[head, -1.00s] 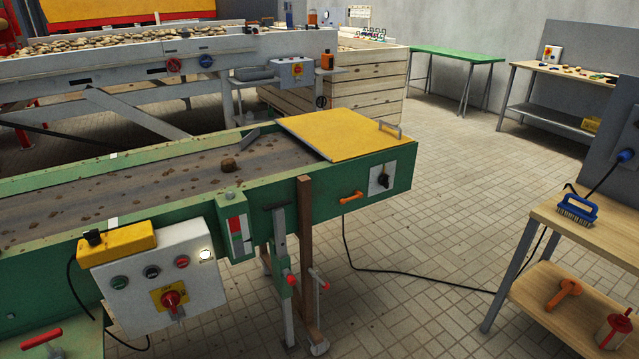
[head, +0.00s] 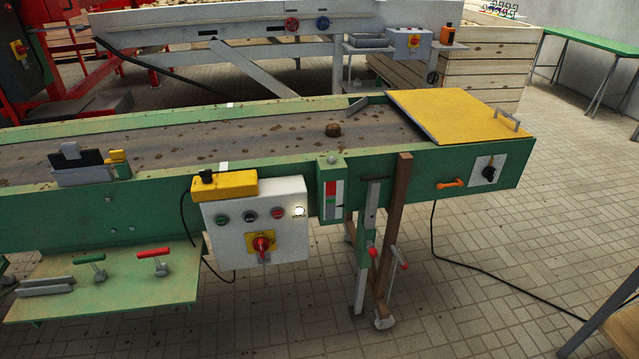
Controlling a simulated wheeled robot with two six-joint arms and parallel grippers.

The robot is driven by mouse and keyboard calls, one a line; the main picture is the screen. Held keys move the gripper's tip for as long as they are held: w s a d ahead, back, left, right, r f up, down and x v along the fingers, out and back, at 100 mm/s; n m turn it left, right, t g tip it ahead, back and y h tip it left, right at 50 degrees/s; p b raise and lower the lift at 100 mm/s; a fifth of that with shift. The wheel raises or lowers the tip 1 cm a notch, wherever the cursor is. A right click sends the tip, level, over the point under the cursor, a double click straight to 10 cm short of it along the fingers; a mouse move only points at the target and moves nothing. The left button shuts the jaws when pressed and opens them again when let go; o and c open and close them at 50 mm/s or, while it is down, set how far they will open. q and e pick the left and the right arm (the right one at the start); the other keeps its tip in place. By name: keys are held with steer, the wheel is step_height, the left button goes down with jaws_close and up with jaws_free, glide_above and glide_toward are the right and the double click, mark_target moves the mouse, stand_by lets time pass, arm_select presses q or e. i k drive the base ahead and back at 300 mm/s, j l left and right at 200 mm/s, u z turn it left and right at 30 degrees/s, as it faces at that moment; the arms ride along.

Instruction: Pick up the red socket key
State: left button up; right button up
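A T-shaped key with a red handle (head: 153,253) and a grey shaft stands on the green shelf (head: 120,290) at the lower left of the head view. It looks like the red socket key. A similar key with a green handle (head: 89,257) is just left of it. Neither of my grippers is in view, so nothing in view touches the red key.
The shelf hangs below the green conveyor (head: 60,210). A white control box (head: 255,225) is right of the shelf. Grey bars (head: 45,286) lie at the shelf's left end.

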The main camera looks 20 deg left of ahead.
mark_target(161, 270)
steer(key=u, duration=2.95)
steer(key=z, duration=2.4)
steer(key=u, duration=2.15)
